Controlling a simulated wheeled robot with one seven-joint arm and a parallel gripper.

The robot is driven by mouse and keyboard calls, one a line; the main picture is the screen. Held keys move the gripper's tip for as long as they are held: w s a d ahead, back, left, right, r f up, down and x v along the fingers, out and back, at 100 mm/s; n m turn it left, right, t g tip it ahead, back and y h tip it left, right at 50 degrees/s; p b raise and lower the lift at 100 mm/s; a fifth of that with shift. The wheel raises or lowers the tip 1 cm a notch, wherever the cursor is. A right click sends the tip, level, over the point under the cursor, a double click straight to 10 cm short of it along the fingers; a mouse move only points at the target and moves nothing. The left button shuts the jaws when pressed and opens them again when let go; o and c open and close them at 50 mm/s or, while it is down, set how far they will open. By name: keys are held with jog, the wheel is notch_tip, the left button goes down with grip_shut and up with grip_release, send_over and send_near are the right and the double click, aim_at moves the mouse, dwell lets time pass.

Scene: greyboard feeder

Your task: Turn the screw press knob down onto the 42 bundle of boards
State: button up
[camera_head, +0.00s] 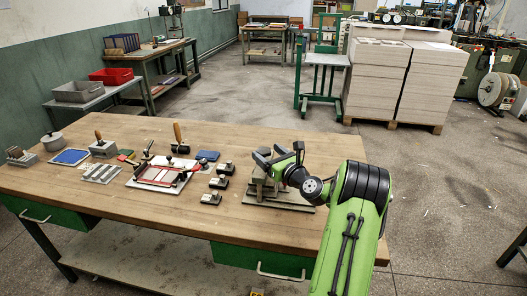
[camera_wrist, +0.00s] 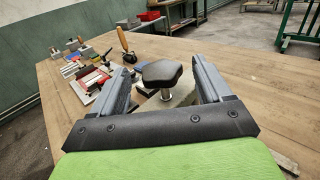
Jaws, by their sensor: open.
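The screw press (camera_head: 290,204) stands at the right end of the wooden workbench, its base plate showing below my arm. Its black knob (camera_wrist: 162,73) sits on a short metal post in the wrist view. My gripper (camera_head: 278,153) is open, with one finger on each side of the knob. In the wrist view (camera_wrist: 160,66) gaps show between the knob and both fingers, so it is not gripped. In the head view my gripper and arm cover the knob. I cannot make out the 42 bundle of boards; the press area below is mostly hidden.
Left of the press are several small black-handled pieces (camera_head: 217,183) and a white tray with red strips (camera_head: 163,174). A wooden-handled tool (camera_head: 178,138) stands upright behind them. The workbench (camera_head: 240,222) is bare along its front. Board stacks (camera_head: 375,80) stand on the floor beyond.

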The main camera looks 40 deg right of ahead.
aim_at(268, 153)
jog(key=w, duration=0.3)
jog(key=shift+w+d, duration=0.1)
jog(key=shift+d, duration=0.15)
jog(key=shift+c, duration=0.4)
jog(key=c, duration=0.9)
